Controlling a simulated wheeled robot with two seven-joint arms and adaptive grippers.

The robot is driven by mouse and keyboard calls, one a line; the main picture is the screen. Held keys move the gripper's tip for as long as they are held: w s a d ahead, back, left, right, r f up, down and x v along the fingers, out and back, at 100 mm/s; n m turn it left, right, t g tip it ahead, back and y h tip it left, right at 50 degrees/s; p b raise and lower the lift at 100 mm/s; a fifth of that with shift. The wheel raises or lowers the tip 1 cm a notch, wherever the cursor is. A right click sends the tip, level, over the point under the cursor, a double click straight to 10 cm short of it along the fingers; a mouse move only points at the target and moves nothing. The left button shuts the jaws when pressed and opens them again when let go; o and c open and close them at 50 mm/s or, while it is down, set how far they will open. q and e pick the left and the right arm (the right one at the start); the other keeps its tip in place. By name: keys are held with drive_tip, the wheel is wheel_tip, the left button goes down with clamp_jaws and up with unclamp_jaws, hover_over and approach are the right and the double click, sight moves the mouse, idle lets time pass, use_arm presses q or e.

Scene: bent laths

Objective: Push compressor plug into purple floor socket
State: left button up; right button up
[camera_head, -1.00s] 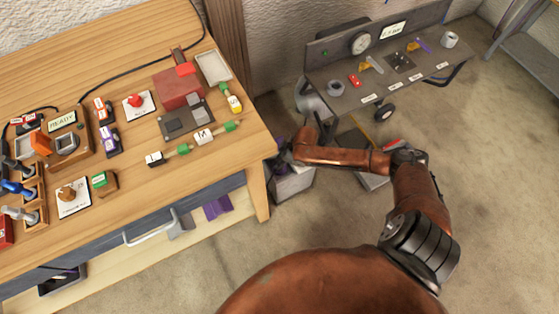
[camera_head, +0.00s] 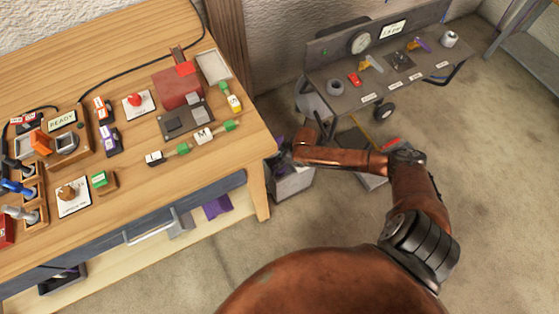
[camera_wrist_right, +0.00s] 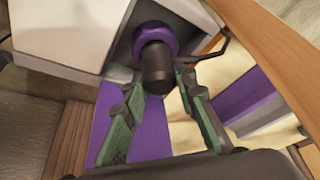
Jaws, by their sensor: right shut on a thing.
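In the right wrist view a dark cylindrical plug (camera_wrist_right: 157,68) meets a purple ring-shaped socket (camera_wrist_right: 156,38) on a pale box (camera_wrist_right: 75,30). The plug's dark end sticks out of the ring towards me; how deep it sits I cannot tell. My right gripper (camera_wrist_right: 164,78), with green finger pads, is shut on the plug, one finger on each side. In the head view my right arm reaches down beside the workbench's right end, and the fingers are mostly hidden. A bit of purple (camera_head: 279,142) shows there. My left gripper is not in view.
The wooden workbench (camera_head: 120,50) with many small items stands close left of my right arm. A grey box (camera_head: 290,184) is on the floor by its leg. A grey cart (camera_head: 375,88) with a gauge stands behind. Floor at the right is clear.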

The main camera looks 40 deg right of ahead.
drive_tip(key=shift+f, duration=0.5)
idle(0.5)
drive_tip(key=o, duration=1.2)
drive_tip(key=shift+o, duration=0.3)
drive_tip(key=o, duration=0.4)
drive_tip(key=shift+o, duration=0.2)
